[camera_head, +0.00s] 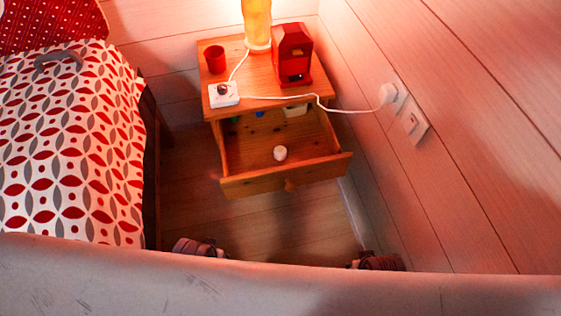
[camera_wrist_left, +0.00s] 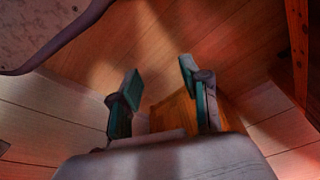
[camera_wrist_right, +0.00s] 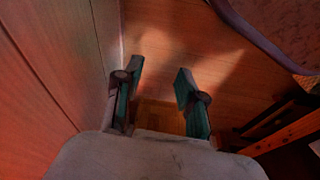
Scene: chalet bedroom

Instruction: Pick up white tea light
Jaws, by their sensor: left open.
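The white tea light (camera_head: 280,153) is small and round and sits inside the pulled-out drawer (camera_head: 250,187) of the wooden nightstand. My left gripper (camera_head: 200,247) shows at the lower left of the head view, below the drawer and beside the bed. In the left wrist view (camera_wrist_left: 158,74) its two fingers are apart with nothing between them. My right gripper (camera_head: 376,262) shows at the lower right of the head view, near the right wall. In the right wrist view (camera_wrist_right: 158,70) its fingers are apart and empty. Neither wrist view shows the tea light.
On the nightstand top (camera_head: 262,83) stand a red cup (camera_head: 215,60), a red lantern (camera_head: 294,55), a lit lamp (camera_head: 257,22) and a white socket box (camera_head: 224,94). A white cable runs to the wall plug (camera_head: 389,93). The bed (camera_head: 70,150) is left; floor between is clear.

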